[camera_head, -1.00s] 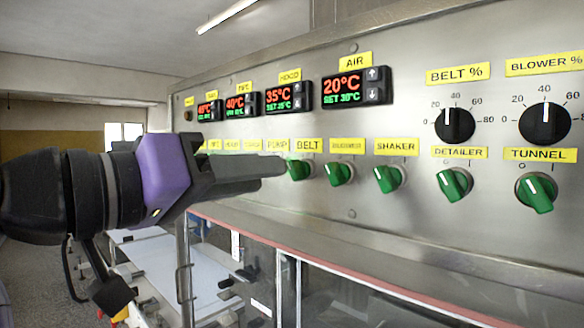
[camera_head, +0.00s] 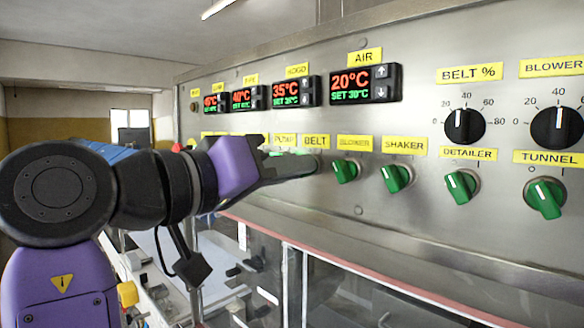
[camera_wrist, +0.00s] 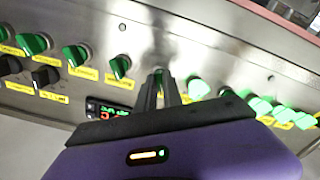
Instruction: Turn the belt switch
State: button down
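The belt switch sits under the yellow BELT label (camera_head: 316,141) in the head view, where my fingers cover it. In the wrist view, which looks upside down, a little green of the belt switch (camera_wrist: 158,72) shows between the fingertips. My gripper (camera_head: 314,166) reaches the panel from the left, with its tips over the switch's place. In the wrist view, my gripper (camera_wrist: 160,78) has two dark fingers with a narrow gap between them. I cannot tell whether the fingers touch the switch. Its turned position is hidden.
Green switches stand close by on the right, including the nearest switch (camera_head: 346,170) and the shaker switch (camera_head: 397,177). A lit pump switch (camera_wrist: 198,88) is on the other side. Black dials (camera_head: 464,126) and temperature displays (camera_head: 366,84) are above. Below are clear covers with a red edge.

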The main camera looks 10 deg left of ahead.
jog(key=shift+f+m+b, duration=0.1)
jog(key=shift+m+b, duration=0.2)
jog(key=shift+b, duration=0.15)
jog(key=shift+m+b, duration=3.6)
jog(key=shift+m, duration=2)
jog(key=c, duration=1.5)
grip_release()
